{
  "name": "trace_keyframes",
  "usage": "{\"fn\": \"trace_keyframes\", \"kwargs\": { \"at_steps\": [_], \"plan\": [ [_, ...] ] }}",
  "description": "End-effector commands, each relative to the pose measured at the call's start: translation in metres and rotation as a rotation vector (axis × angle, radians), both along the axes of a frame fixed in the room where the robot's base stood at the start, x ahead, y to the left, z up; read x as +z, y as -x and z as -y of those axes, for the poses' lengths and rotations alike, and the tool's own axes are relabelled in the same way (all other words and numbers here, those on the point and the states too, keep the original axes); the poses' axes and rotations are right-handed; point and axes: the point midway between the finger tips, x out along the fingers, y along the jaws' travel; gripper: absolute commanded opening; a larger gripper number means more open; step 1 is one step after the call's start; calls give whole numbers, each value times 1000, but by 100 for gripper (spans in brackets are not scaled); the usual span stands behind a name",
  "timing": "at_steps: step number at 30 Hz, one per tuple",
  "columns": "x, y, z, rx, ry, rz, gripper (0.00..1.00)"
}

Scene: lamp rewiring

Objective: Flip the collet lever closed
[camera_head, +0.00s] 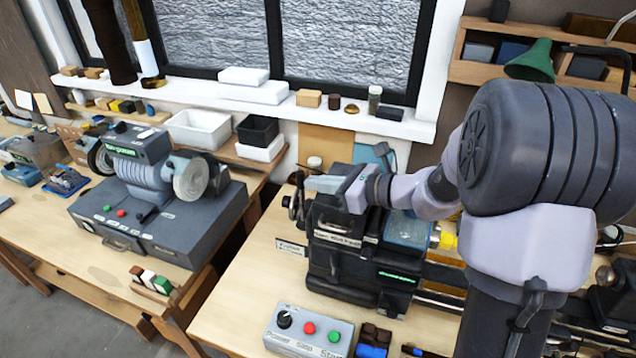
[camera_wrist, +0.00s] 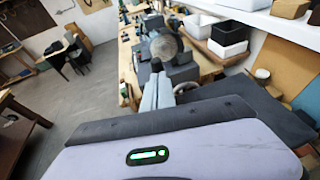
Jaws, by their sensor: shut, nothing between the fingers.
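The dark lathe headstock (camera_head: 345,262) stands on the right-hand wooden bench in the head view. A dark upright lever-like part (camera_head: 298,196) is at its left end; I take it for the collet lever, but its exact position is hard to tell. My gripper (camera_head: 310,184) is shut and empty, pointing left over the top of the headstock, with its tips close to that part. Whether they touch cannot be told. In the wrist view my gripper (camera_wrist: 155,80) shows its pale fingers together, with a dark curved part just right of them.
A control box (camera_head: 308,330) with red and green buttons sits at the bench front. A grinder (camera_head: 150,172) stands on the left bench, beyond a gap. White and black bins (camera_head: 258,132) and the window sill are behind.

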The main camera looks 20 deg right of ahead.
Motion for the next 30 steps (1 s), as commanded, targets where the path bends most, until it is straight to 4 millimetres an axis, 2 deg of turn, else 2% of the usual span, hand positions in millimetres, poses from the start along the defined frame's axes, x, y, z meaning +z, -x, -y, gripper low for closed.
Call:
{"fn": "trace_keyframes", "kwargs": {
  "at_steps": [8,17,23,30],
  "plan": [
    [9,-6,-11,4,62,-41,0],
    [18,-26,-41,6,253,-167,0],
    [15,-40,-62,5,387,-257,0],
    [2,-53,-81,4,517,-341,0]
  ]
}}
